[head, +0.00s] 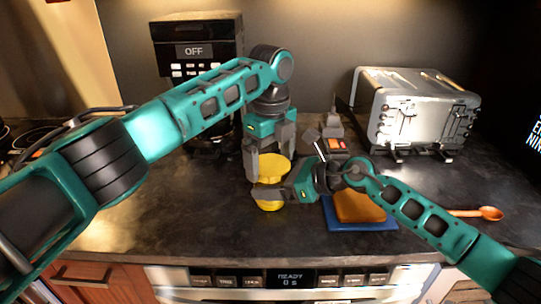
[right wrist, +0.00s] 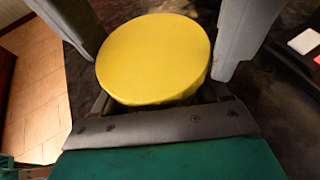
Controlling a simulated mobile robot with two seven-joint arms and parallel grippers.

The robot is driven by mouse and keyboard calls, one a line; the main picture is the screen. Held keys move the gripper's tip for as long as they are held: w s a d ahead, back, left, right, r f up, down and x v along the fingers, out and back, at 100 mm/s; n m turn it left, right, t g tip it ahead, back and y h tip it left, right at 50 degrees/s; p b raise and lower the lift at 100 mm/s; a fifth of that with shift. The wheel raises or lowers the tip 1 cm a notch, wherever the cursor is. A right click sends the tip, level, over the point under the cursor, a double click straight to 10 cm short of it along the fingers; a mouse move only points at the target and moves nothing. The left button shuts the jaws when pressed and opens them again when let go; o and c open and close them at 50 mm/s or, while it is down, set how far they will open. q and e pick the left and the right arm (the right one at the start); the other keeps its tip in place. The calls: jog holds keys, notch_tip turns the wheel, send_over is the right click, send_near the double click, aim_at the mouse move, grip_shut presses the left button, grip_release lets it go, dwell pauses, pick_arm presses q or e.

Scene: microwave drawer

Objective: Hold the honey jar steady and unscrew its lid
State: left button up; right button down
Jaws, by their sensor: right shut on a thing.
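The yellow honey jar (head: 268,204) stands upright on the dark counter, with its round yellow lid (head: 271,170) on top. The lid (right wrist: 155,58) fills the middle of the right wrist view and hides the jar body there. My right gripper (head: 275,192) comes in from the right and is shut on the jar below the lid. My left gripper (head: 268,158) points down from above, its fingers apart on either side of the lid. Those grey fingers also flank the lid in the right wrist view, and I see no clear grip on it.
A black machine (head: 197,45) with an OFF display stands behind, and a silver toaster (head: 415,105) is at the back right. Bread (head: 358,207) lies on a blue board (head: 345,225) right of the jar. An orange spoon (head: 490,213) lies farther right. The front left counter is clear.

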pick_arm(q)
jog(key=c, duration=0.8)
jog(key=n, duration=1)
jog(key=o, duration=0.9)
jog(key=shift+o, duration=0.2)
